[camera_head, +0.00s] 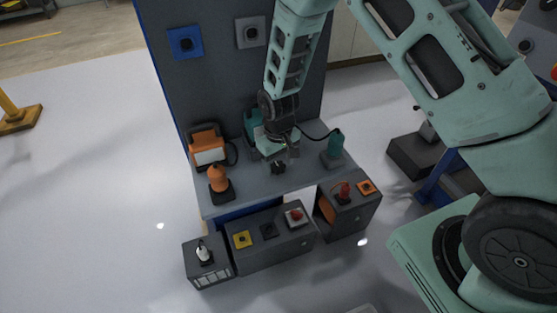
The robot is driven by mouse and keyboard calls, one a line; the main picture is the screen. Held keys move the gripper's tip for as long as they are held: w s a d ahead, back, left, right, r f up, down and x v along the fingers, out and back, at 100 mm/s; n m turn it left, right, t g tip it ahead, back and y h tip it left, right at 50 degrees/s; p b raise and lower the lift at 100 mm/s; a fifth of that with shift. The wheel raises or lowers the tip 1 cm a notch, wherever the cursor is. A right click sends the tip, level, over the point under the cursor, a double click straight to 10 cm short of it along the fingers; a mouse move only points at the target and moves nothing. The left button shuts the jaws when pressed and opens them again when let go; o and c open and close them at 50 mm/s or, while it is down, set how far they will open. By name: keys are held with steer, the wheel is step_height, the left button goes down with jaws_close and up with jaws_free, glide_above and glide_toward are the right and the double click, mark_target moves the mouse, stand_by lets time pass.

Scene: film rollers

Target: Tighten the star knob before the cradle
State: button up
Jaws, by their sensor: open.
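My gripper (284,155) is low over the middle of the grey bench, at the end of my pale green arm. It is open, with no object visible between its fingers, though the fingers are small here. A small black knob-like part (278,168) stands on the bench just below and in front of it; it may be the star knob, but its lobes are too small to make out. I cannot tell whether the fingers touch it. A teal part (251,121) stands behind the gripper, mostly hidden by it; I cannot tell whether it belongs to the cradle.
On the bench (257,192) stand an orange device (208,148), an orange piece (218,179) on a black base and a teal piece (335,144) with a cable. Control boxes (270,247) line the front. A dark panel (212,80) rises behind.

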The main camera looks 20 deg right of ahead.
mark_target(279, 166)
step_height(279, 166, up, 18)
steer(key=b, duration=0.1)
steer(key=shift+f, duration=0.25)
stand_by(0.5)
